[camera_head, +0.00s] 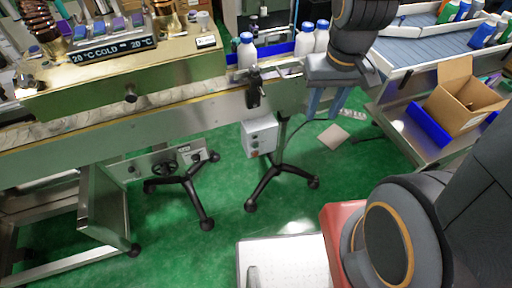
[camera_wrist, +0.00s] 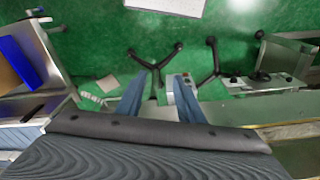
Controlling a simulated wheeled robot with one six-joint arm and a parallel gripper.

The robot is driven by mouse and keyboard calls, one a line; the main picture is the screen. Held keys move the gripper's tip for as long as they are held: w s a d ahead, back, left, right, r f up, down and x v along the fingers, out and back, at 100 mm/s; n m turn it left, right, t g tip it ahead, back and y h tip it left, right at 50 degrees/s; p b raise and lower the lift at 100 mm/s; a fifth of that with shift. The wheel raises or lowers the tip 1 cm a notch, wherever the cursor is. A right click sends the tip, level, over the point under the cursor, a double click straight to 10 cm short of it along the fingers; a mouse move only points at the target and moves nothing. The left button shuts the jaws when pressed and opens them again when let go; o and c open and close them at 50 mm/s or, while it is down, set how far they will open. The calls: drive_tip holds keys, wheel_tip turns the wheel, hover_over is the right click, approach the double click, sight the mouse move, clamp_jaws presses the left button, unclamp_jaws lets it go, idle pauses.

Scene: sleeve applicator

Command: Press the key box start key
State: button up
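The key box (camera_head: 262,138), a small light-grey box, hangs on a stand below the conveyor's front edge in the head view. Small marks show on its front, but I cannot tell which is the start key. In the wrist view the key box (camera_wrist: 170,88) shows partly between and behind my fingers. My gripper (camera_head: 322,114) has two blue fingers pointing down, to the right of the key box and higher than it in the head view. The fingers are apart with nothing between them; the gripper also shows in the wrist view (camera_wrist: 160,77).
The conveyor (camera_head: 150,112) runs across the left and middle, with white blue-capped bottles (camera_head: 305,40) on it. Black wheeled stand legs (camera_head: 272,180) spread on the green floor. A cardboard box (camera_head: 462,100) sits on a shelf at right. Open floor lies in front of the stand.

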clamp_jaws()
idle(1.4)
